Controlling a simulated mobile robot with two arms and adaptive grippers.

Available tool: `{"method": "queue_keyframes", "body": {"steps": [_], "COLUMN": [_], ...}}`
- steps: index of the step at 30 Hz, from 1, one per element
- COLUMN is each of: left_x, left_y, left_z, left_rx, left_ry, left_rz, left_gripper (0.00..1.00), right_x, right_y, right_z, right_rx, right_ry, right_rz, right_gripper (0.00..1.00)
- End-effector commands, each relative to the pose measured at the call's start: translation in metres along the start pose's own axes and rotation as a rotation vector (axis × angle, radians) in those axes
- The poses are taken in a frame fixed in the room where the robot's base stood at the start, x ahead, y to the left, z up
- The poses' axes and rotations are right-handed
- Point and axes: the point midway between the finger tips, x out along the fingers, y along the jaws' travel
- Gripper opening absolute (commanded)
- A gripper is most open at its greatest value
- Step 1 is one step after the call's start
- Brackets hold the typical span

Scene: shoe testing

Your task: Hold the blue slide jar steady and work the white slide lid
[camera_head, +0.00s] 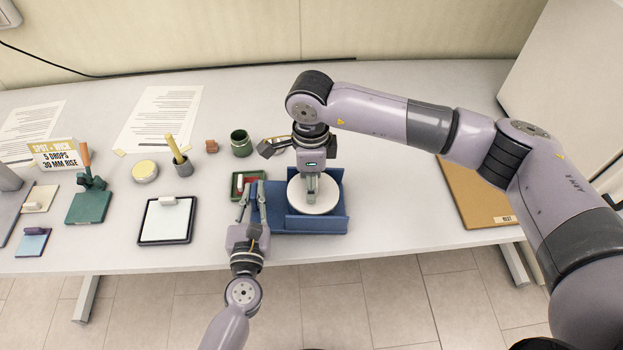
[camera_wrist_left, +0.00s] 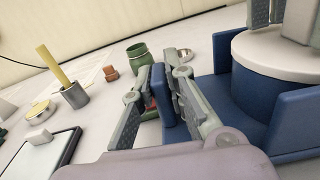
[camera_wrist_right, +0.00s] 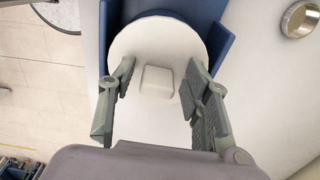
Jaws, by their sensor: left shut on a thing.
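The blue slide jar shows as a round blue body (camera_wrist_left: 262,98) in the left wrist view, inside a square blue base with raised walls (camera_head: 333,226). The white slide lid (camera_head: 311,203) lies flat on top, and its square knob (camera_wrist_right: 157,82) shows in the right wrist view. My left gripper (camera_head: 252,190) is shut on the upright blue plate (camera_wrist_left: 172,112) at the left of the base. My right gripper (camera_wrist_right: 161,68) points down over the lid. Its fingers are open on either side of the knob, with gaps showing. In the head view it partly hides the lid.
A green tray (camera_head: 236,194) with a red and white thing lies close behind my left gripper. A green pot (camera_head: 241,143), a grey cup with a yellow stick (camera_head: 183,169) and a black-framed white pad (camera_head: 165,220) stand left. A brown board (camera_head: 470,200) lies right.

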Motion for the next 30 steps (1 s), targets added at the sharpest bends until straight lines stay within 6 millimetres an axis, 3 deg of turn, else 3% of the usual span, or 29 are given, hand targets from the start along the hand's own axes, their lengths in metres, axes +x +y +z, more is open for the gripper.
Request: {"method": "queue_keyframes", "body": {"steps": [9, 13, 24, 30], "left_x": [0.0, 0.0, 0.0, 0.0], "left_y": [0.002, 0.003, 0.003, 0.003], "left_z": [0.0, 0.0, 0.0, 0.0], "left_rx": [0.002, 0.002, 0.003, 0.002], "left_ry": [0.0, 0.0, -0.001, -0.001], "left_rz": [0.005, 0.006, 0.007, 0.007], "left_gripper": [0.0, 0.0, 0.0, 0.0], "right_x": [-0.001, -0.012, -0.087, -0.113], "right_y": [0.0, -0.001, -0.001, -0.001], "right_z": [-0.001, -0.001, -0.001, -0.001], "right_rx": [0.001, 0.001, 0.001, 0.0], "right_ry": [0.002, 0.002, 0.001, 0.001], "right_rz": [0.0, -0.002, -0.004, -0.001], "right_gripper": [0.48, 0.48, 0.48, 0.48]}}
